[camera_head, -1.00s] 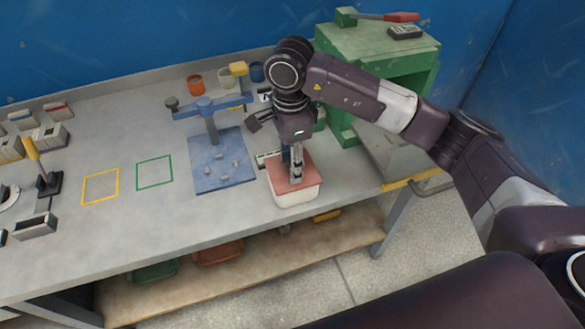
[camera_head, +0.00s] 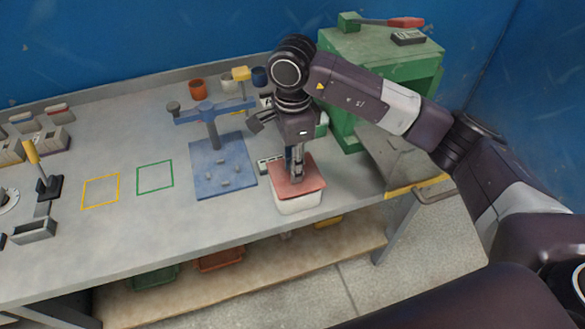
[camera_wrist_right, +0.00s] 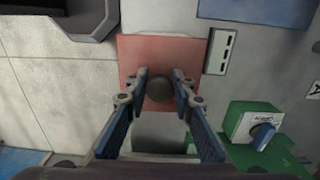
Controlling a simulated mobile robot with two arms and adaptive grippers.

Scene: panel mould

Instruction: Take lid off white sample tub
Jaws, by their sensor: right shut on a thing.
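The white sample tub (camera_head: 298,204) stands near the front edge of the bench in the head view. Its flat red lid (camera_head: 312,182) is over the top and hides the tub's inside. My right gripper (camera_head: 297,176) points down over the lid. In the right wrist view, its fingers (camera_wrist_right: 160,88) are closed around the round dark knob in the middle of the red lid (camera_wrist_right: 135,55). The lid's edge overhangs the tub and it looks slightly raised, but any gap is hard to tell. My left gripper is not in view.
A blue board with a blue stand (camera_head: 222,180) is left of the tub. A green cabinet (camera_head: 375,60) stands behind to the right. Yellow (camera_head: 101,191) and green (camera_head: 155,177) outlined squares on the bench are empty.

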